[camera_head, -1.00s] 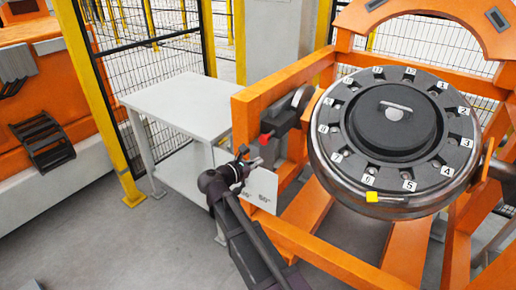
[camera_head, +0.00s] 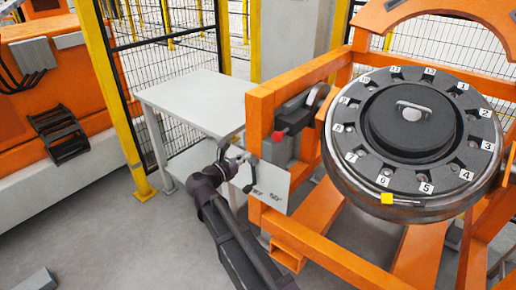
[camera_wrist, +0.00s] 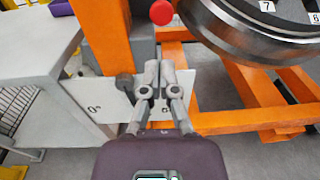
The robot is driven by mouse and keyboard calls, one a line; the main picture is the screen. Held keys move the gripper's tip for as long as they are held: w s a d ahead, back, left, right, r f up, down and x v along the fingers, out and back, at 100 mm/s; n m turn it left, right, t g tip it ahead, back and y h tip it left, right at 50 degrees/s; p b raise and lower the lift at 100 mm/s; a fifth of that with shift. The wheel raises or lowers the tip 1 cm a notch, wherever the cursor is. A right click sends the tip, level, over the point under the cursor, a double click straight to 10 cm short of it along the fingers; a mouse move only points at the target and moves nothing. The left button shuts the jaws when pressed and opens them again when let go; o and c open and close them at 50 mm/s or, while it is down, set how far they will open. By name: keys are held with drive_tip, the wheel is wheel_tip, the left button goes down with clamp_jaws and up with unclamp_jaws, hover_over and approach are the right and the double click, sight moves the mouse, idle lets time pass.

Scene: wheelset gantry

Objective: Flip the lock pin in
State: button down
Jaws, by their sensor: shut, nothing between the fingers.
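A red knob (camera_head: 278,136) sits on a grey block at the orange gantry's left post; it also shows in the wrist view (camera_wrist: 161,12). Below it is a pale plate (camera_head: 268,180) with angle marks, "0°" in the wrist view (camera_wrist: 92,96). A dark round knob (camera_wrist: 125,82) shows at the plate. I cannot tell for sure which part is the lock pin. My gripper (camera_wrist: 160,72) is shut and empty, in front of the plate and below the red knob in the wrist view. In the head view my gripper (camera_head: 242,157) is left of the red knob, apart from it.
The orange gantry frame (camera_head: 262,195) holds a dark numbered wheel (camera_head: 405,205) with a yellow mark. A light grey table (camera_head: 195,100) stands behind my arm. Yellow posts (camera_head: 115,110) and mesh fencing are at the back. Grey floor is open at the lower left.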

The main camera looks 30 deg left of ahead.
sight(275, 137)
drive_tip(key=x, duration=1.3)
drive_tip(key=shift+w+f+b, duration=0.1)
drive_tip(key=shift+w+b, duration=0.2)
